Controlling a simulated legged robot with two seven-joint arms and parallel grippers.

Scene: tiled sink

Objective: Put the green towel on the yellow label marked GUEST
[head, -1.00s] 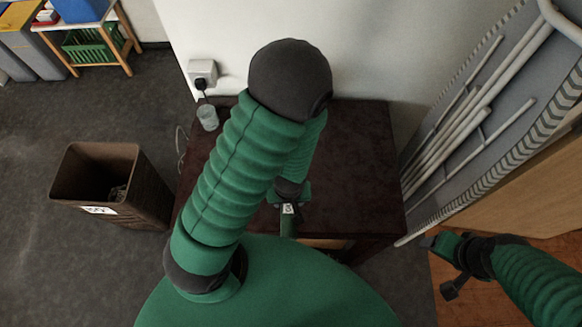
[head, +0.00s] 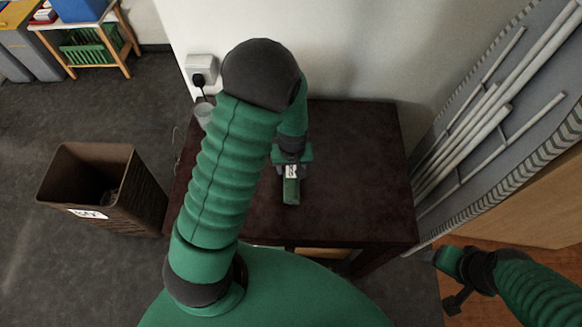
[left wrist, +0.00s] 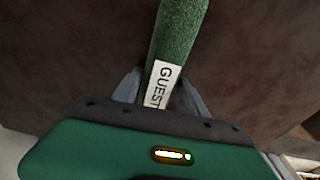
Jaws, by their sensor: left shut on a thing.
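The green towel (head: 291,192) is a narrow roll or folded strip. It bears a white tag that reads GUEST in the left wrist view, where the towel (left wrist: 181,30) runs up between my fingers. My left gripper (head: 291,170) is shut on it, over the dark table; whether the towel touches the tabletop I cannot tell. The left gripper (left wrist: 155,92) also shows in its wrist view. No yellow label shows in any view. My right gripper (head: 442,278) hangs low at the right, off the table; its jaw state is unclear.
The dark table (head: 350,170) is bare on its right side. A brown bin (head: 143,195) stands left of the table. A grey panel with white rails (head: 500,110) leans at the right.

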